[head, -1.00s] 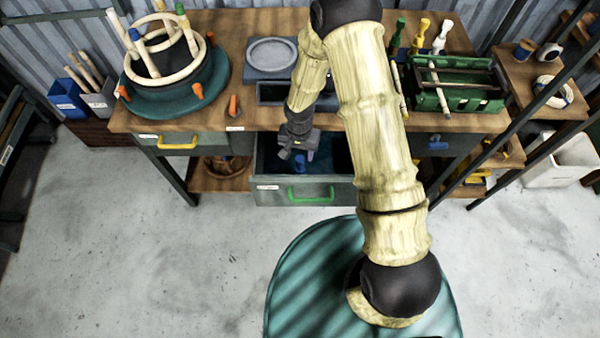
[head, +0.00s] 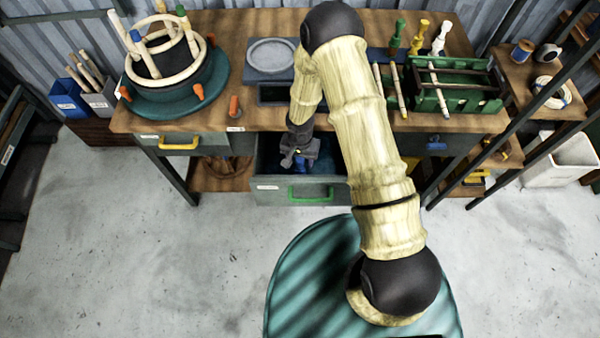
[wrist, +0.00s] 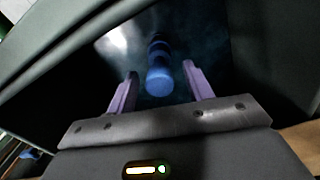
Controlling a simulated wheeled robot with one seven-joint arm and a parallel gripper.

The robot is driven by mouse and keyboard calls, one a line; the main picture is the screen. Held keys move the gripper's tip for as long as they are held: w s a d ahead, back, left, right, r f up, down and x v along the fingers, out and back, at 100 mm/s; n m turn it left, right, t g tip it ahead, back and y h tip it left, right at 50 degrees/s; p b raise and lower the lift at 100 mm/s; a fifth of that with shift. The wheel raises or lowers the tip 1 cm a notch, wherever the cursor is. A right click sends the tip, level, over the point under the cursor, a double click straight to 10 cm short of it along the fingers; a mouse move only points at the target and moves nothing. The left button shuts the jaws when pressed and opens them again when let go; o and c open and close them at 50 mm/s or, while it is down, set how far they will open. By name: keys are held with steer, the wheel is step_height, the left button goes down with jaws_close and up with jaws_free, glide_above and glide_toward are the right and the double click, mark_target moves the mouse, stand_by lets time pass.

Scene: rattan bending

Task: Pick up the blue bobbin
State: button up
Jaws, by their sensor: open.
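The blue bobbin (wrist: 159,68) stands inside the open drawer, and its top shows in the wrist view between and just beyond my fingertips. My gripper (wrist: 160,78) is open, with one purple finger on each side of the bobbin and a gap to each. In the head view my gripper (head: 299,164) points down into the open drawer (head: 262,192), which has a green handle. The bobbin (head: 301,164) is mostly hidden there behind my gripper. I cannot tell how far down the fingers reach along it.
The drawer walls stand close around my gripper. The workbench top (head: 215,122) lies above and behind it. A round bending jig (head: 172,75) stands at the left. A green rack (head: 458,88) stands at the right, with green, yellow and white bobbins (head: 419,37) behind it.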

jaws_close()
steer(key=shift+r, duration=0.1)
step_height(320, 180, up, 10)
steer(key=shift+f+b, duration=0.1)
steer(key=shift+b, duration=0.2)
stand_by(0.4)
stand_by(0.4)
